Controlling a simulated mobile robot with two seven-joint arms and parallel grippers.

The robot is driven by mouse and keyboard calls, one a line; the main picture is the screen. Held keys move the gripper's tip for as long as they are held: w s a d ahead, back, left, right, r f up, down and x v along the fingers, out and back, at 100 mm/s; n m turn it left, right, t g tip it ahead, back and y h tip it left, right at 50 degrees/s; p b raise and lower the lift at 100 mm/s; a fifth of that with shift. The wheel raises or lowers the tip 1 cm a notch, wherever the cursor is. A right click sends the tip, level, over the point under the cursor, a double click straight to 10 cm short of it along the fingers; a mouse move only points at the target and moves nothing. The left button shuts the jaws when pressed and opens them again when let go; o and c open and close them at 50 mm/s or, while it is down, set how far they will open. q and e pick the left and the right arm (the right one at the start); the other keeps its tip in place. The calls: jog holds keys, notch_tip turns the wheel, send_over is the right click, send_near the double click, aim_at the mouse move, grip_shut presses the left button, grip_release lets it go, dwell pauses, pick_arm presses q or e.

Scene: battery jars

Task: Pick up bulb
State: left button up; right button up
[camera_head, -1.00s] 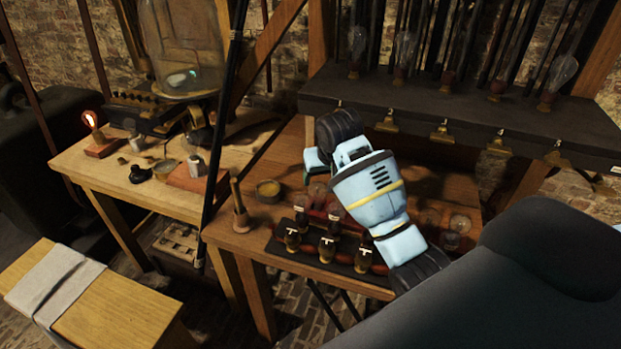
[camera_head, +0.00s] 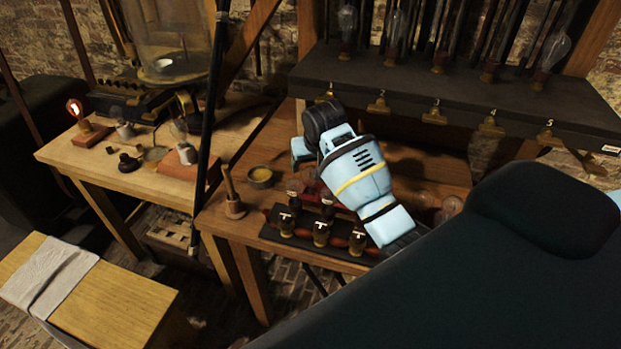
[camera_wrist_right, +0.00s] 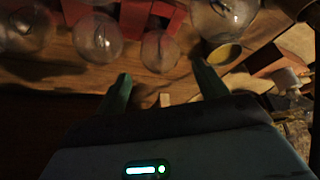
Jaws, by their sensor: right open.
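Clear bulbs (camera_head: 452,205) lie at the bench's right. My left gripper is not in view.
A dark shelf (camera_head: 400,82) holds several bulbs behind. A lit bulb (camera_head: 75,108) stands on the left table.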

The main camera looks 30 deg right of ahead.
aim_at(310, 169)
jog(key=shift+a+x, duration=0.1)
jog(key=shift+x, duration=0.85)
jog(key=shift+a+x, duration=0.15)
jog(key=shift+x, duration=0.85)
jog(key=c, duration=1.2)
